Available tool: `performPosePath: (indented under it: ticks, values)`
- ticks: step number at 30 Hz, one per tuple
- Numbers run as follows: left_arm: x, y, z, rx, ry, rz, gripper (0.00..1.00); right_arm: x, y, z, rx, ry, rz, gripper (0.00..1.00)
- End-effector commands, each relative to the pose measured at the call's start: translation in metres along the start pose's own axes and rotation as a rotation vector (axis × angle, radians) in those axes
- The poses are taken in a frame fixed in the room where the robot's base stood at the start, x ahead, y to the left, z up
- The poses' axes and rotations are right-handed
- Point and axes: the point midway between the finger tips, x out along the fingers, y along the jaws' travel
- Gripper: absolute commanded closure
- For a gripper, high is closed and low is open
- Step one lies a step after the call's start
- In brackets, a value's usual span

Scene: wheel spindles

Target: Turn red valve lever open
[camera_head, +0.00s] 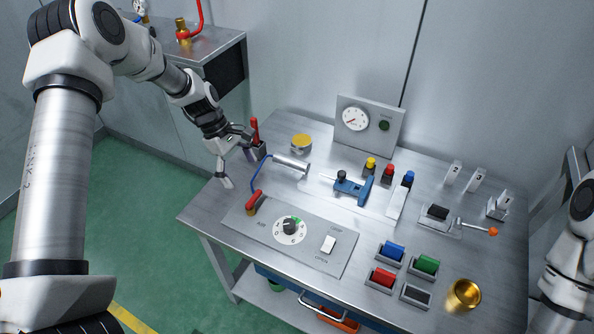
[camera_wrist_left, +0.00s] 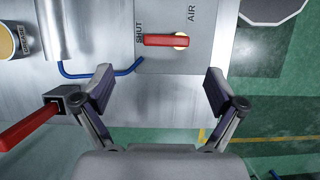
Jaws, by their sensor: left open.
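The red valve lever (camera_head: 254,199) lies on the left part of the grey control panel (camera_head: 312,249), on a brass fitting. In the left wrist view the lever (camera_wrist_left: 164,41) sits between the words SHUT and AIR, its handle end beside SHUT. My left gripper (camera_head: 237,158) is above the table's left edge, behind the lever in the head view and apart from it. Its two fingers (camera_wrist_left: 162,92) are spread with nothing between them. My right arm shows at the right edge; its gripper is out of the picture.
A red handle in a dark block (camera_wrist_left: 66,97) stands close beside my left gripper. A blue hose (camera_head: 258,170) runs near the lever to a metal cylinder (camera_head: 292,163). A dial (camera_head: 289,229) and white switch (camera_head: 328,243) are on the panel. A grease tin (camera_head: 301,143) stands behind.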

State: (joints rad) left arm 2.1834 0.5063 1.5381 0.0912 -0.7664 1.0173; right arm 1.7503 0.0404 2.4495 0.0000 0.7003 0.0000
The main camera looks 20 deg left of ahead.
Motion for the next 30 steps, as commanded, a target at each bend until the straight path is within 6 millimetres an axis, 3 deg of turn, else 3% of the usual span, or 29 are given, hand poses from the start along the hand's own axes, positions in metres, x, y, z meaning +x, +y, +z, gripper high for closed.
performPosePath:
  ticks: [2,13,22,23,27,28,30]
  values:
    - [0.003,0.000,0.000,-0.011,-0.006,-0.004,0.05,0.000,0.000,0.001,-0.001,-0.001,0.000,0.60]
    - [0.069,-0.001,0.000,-0.005,-0.004,-0.007,0.05,0.002,0.000,0.001,-0.001,-0.001,0.000,0.60]
    - [0.077,-0.001,0.001,-0.004,-0.003,-0.004,0.05,0.002,0.000,0.001,0.000,-0.001,0.000,0.60]
    - [0.077,-0.001,0.001,-0.004,-0.003,-0.004,0.09,0.002,0.000,0.001,0.000,-0.001,0.000,0.60]
    - [0.077,-0.001,0.001,-0.005,-0.003,-0.005,0.58,0.002,0.000,0.000,0.000,-0.001,0.000,0.60]
    - [0.077,-0.001,0.001,-0.005,-0.003,-0.005,0.65,0.002,0.000,0.000,0.000,-0.001,0.000,0.60]
    - [0.077,-0.001,0.001,-0.005,-0.003,-0.005,0.65,0.002,0.000,0.000,0.000,-0.001,0.000,0.60]
